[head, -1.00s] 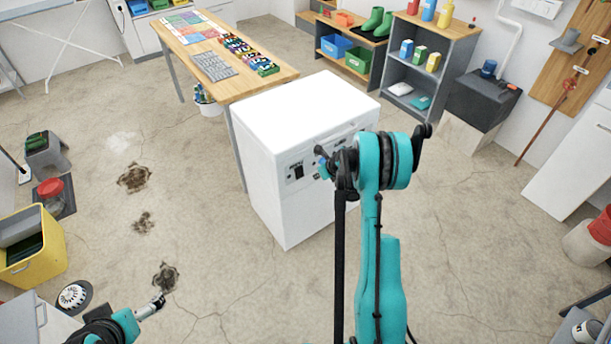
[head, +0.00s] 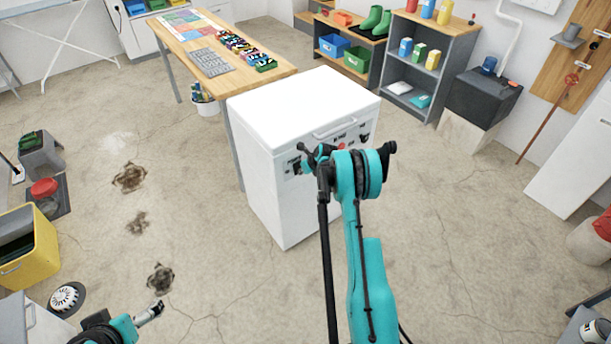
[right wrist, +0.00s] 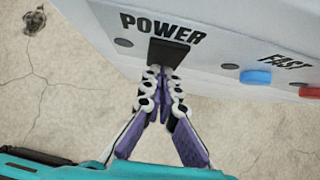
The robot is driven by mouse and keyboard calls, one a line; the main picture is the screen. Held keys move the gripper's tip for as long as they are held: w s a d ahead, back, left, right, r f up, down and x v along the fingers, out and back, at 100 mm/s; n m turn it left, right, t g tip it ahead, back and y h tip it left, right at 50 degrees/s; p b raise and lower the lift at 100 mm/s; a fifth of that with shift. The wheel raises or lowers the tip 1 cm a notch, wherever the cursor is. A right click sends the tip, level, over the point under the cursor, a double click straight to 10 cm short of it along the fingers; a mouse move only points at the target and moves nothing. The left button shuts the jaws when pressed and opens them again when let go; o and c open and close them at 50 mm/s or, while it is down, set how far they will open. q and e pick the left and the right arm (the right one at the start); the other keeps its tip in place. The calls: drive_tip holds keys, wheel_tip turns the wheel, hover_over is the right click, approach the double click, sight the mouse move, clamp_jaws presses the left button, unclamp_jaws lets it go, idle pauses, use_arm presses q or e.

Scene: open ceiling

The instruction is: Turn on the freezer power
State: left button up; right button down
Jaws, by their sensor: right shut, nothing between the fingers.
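The white freezer (head: 265,200) stands in the middle of the head view, with a row of controls on its front panel. In the right wrist view, its black power switch (right wrist: 168,53) sits under the word POWER. My right gripper (right wrist: 164,76) is shut and empty, its fingertips at the lower edge of the switch; I cannot tell whether they touch. In the head view the right gripper (head: 308,155) is in front of the panel and hides part of it. My left gripper (head: 152,309) is low at the left, away from the freezer; its jaw opening is unclear.
A blue knob (right wrist: 257,77) and a red one (right wrist: 309,92) sit right of the switch. A wooden table (head: 252,86) stands behind the freezer. A yellow bin (head: 35,252) is at the left. Floor in front of the freezer is clear.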

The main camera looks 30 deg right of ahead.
drive_tip(key=t, duration=0.1)
drive_tip(key=f+t, duration=0.1)
drive_tip(key=t, duration=0.1)
drive_tip(key=shift+w+b, duration=0.3)
drive_tip(key=shift+w+r, duration=0.1)
drive_tip(key=shift+r, duration=0.1)
idle(0.4)
